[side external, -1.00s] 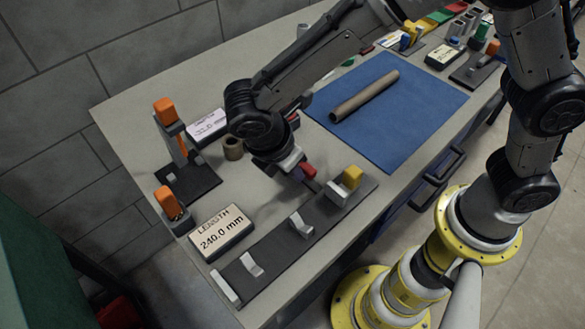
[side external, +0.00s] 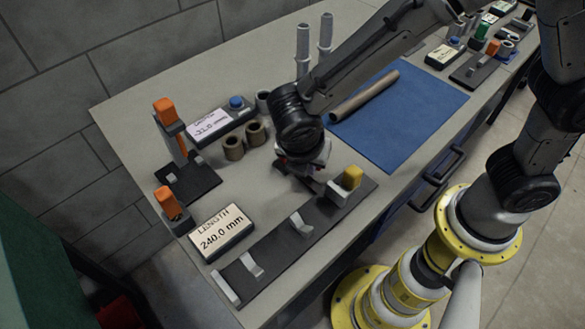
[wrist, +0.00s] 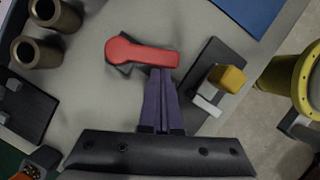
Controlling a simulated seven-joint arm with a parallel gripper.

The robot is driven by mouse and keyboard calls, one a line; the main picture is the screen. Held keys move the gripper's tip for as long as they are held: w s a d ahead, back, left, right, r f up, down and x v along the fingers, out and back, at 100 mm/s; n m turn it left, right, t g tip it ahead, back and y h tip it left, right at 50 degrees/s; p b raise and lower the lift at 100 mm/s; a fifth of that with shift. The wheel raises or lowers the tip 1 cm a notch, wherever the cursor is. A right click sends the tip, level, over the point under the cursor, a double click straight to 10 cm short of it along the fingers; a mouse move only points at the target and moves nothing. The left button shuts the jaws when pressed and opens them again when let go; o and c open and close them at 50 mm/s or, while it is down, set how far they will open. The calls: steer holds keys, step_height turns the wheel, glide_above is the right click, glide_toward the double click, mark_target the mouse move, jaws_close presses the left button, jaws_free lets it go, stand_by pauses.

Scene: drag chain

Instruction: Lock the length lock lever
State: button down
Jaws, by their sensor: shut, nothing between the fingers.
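The red lever (wrist: 142,53) shows in the wrist view, its round end at the left and its arm pointing right. My gripper (wrist: 161,72) is shut and empty. Its dark purple fingertips are at the lower edge of the lever's arm, near the right end; I cannot tell whether they touch. The dark length rail (side external: 275,240) carries grey stops and a yellow block (side external: 351,177), which also shows in the wrist view (wrist: 228,78). In the side view my wrist hides most of the lever and fingertips. A sign (side external: 221,231) reads "LENGTH 240.0 mm".
Brown tube pieces (side external: 234,148) stand behind the rail near a second display (side external: 212,123). Orange-topped fixtures (side external: 168,203) stand at the left. A long brown tube (side external: 365,96) lies on the blue mat (side external: 425,115). Grey bench shows between the rail and the tube pieces.

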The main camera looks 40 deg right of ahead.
steer(key=d+n, duration=0.1)
steer(key=n, duration=0.1)
steer(key=d+n+t+y, duration=0.1)
steer(key=d+n, duration=0.1)
steer(key=n, duration=0.1)
steer(key=shift+w+t, duration=0.2)
steer(key=shift+t, duration=0.1)
steer(key=shift+w+d, duration=0.15)
steer(key=shift+d, duration=0.05)
steer(key=shift+d, duration=0.15)
stand_by(0.4)
steer(key=shift+n, duration=0.3)
steer(key=s+a, duration=0.1)
steer(key=s, duration=0.1)
steer(key=s+a, duration=0.1)
steer(key=shift+s+a, duration=0.1)
steer(key=shift+s, duration=0.25)
steer(key=v, duration=1)
steer(key=shift+d, duration=0.35)
steer(key=shift+w, duration=0.15)
